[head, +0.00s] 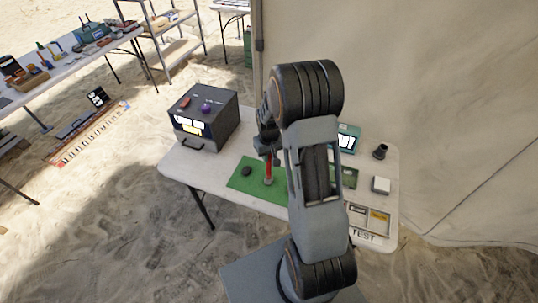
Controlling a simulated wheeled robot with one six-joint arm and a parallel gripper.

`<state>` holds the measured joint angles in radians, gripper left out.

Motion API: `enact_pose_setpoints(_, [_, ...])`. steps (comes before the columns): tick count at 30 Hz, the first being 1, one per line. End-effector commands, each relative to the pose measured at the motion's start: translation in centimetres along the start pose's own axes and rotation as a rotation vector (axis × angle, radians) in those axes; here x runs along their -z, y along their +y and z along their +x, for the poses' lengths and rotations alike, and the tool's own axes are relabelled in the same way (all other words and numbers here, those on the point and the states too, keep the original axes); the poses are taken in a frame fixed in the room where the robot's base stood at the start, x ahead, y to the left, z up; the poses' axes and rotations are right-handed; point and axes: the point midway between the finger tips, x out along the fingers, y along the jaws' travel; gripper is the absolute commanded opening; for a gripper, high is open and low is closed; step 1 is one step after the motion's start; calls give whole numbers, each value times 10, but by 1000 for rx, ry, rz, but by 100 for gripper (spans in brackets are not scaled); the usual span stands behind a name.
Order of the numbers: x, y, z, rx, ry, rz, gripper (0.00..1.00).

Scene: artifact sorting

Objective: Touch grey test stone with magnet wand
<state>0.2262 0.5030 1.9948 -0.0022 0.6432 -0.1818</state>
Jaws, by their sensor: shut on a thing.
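My gripper (268,150) is above the green mat (240,183) on the white table, partly hidden by my arm. It is shut on a red wand (268,168), which hangs roughly upright with its lower end over or on the mat; I cannot tell whether it touches. A small dark stone (247,171) lies on the mat just left of the wand, with a visible gap between them. It looks dark grey to black. My arm hides the right part of the mat, so any other stone there is hidden.
A dark box with a lit display (207,117) stands at the table's left. A tent wall rises behind.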

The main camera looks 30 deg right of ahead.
Motion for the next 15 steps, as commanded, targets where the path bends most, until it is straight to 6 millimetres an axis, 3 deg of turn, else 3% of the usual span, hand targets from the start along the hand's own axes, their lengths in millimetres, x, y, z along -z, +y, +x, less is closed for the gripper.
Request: enact_pose_setpoints(15, [0, 0, 5, 0, 0, 0, 4])
